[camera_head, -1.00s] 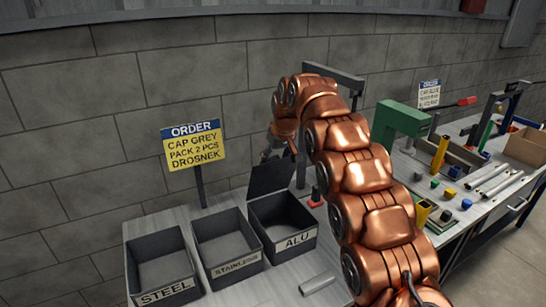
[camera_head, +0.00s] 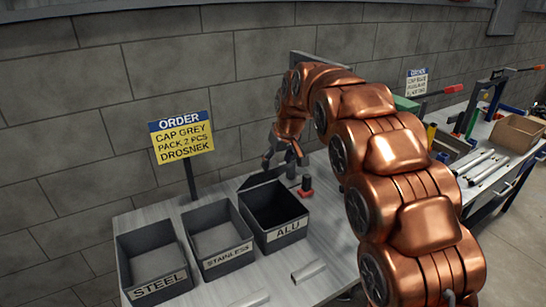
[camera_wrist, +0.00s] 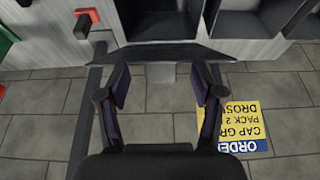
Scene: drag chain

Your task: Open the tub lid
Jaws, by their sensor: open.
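The ALU tub (camera_head: 288,229) is a dark open box at the right end of a row of three; its interior is in view. Its dark flat lid (camera_head: 262,178) stands off the opening at the tub's back edge, looking thin and foreshortened as if leaning back. In the wrist view the lid (camera_wrist: 170,54) is a wide dark plate across the fingertips. My gripper (camera_head: 285,160) is behind the tub by the lid. In the wrist view my gripper (camera_wrist: 160,82) is open, its fingers apart with nothing between them. I cannot tell whether a finger touches the lid.
The STEEL tub (camera_head: 160,289) and STAINLESS tub (camera_head: 228,255) stand left of it. A red button (camera_head: 305,184) is right of the lid. The yellow order sign (camera_head: 184,143) stands behind the tubs. A grey post frame (camera_wrist: 87,110) is beside my gripper.

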